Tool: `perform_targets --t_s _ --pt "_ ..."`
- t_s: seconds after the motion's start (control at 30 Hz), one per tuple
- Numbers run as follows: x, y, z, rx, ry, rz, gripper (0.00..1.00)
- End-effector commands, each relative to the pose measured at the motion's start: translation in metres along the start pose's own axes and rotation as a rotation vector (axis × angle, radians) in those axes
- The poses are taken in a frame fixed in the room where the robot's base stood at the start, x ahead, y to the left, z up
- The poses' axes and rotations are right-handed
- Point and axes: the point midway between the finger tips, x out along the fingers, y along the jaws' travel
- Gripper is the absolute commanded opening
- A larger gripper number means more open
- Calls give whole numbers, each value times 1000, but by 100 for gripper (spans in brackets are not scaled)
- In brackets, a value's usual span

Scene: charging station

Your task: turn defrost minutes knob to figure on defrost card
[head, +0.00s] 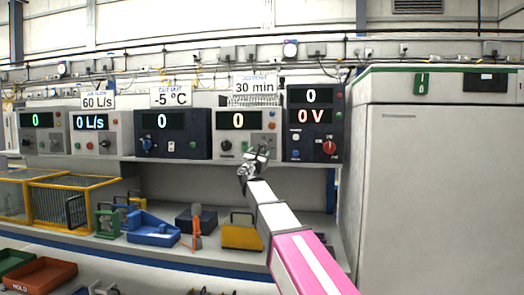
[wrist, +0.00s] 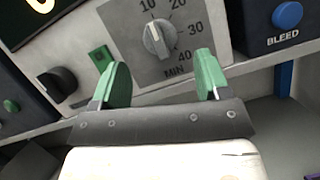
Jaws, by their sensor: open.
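The defrost card (head: 255,86) reads "30 min" and stands on top of the unit whose display (head: 238,120) shows 0. The defrost minutes knob (wrist: 157,40) is a silver knob on a grey dial plate marked 10, 20, 30, 40 and MIN. Its pointer appears to lean up and left, near the 10, but its exact setting is hard to tell. My gripper (wrist: 163,70) has green fingers, open and empty, just below and in front of the knob, one on each side. In the head view my gripper (head: 257,160) covers the lower part of that unit.
A black knob (wrist: 57,82) and a green square switch (wrist: 101,58) sit left of the dial. A blue BLEED button (wrist: 287,15) is on the dark unit at right.

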Motion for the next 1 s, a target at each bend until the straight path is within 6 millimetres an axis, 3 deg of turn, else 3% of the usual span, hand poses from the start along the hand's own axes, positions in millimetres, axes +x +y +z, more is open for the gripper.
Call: perform_targets --t_s 0.03,0.23,0.6,0.77,1.0 --pt "14 1 -1 0 -1 -2 69" --pt "41 1 -1 0 1 0 69" --pt "48 0 0 1 1 0 69" --pt "47 0 0 0 1 0 20" --pt "47 0 0 8 0 -3 20"
